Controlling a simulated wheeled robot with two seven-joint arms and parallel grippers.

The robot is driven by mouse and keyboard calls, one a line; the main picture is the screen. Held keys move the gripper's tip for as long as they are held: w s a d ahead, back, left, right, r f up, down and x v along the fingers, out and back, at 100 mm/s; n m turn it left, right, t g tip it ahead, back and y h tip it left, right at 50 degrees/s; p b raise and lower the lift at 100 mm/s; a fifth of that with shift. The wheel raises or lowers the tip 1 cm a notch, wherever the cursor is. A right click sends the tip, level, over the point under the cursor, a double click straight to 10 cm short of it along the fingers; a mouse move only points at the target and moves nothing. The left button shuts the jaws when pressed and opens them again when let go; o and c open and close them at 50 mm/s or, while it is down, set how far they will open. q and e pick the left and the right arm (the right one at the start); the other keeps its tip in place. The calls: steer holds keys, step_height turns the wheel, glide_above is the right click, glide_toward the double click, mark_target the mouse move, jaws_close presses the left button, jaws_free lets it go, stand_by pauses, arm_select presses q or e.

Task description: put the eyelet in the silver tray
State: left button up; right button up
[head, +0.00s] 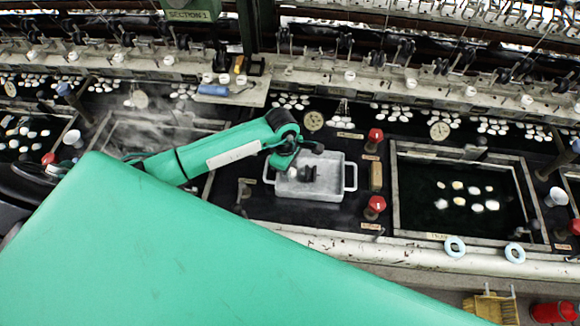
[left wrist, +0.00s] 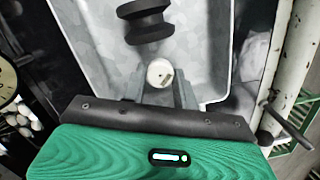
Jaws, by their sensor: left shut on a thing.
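The silver tray (head: 325,190) is a grey rectangular pan with a handle at each end, on the dark bench in the middle of the head view. Its inside (left wrist: 92,35) fills much of the left wrist view. My left gripper (head: 291,168) points down over the tray's left part. It is shut on the eyelet (left wrist: 159,73), a small pale round piece with a slot-like mark, between the fingertips. The tray floor lies behind the eyelet; its height above the floor is hard to tell. My right gripper is not in view.
A black spool-shaped piece (left wrist: 146,22) lies in the tray just beyond the eyelet. Red knobs (head: 375,207) stand right of the tray. A dark basin (head: 455,215) with pale cocoons is further right. A shelf of machinery (head: 420,90) runs behind.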

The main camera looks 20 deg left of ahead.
arm_select(q)
steer(key=shift+f, duration=0.2)
steer(key=o, duration=0.9)
steer(key=shift+r, duration=0.1)
steer(key=shift+o, duration=0.2)
steer(key=shift+r, duration=0.25)
steer(key=shift+w+a+r, duration=0.1)
steer(key=shift+r, duration=0.25)
step_height(320, 180, up, 11)
steer(key=a+b, duration=0.1)
steer(key=b, duration=0.2)
steer(key=shift+a, duration=0.15)
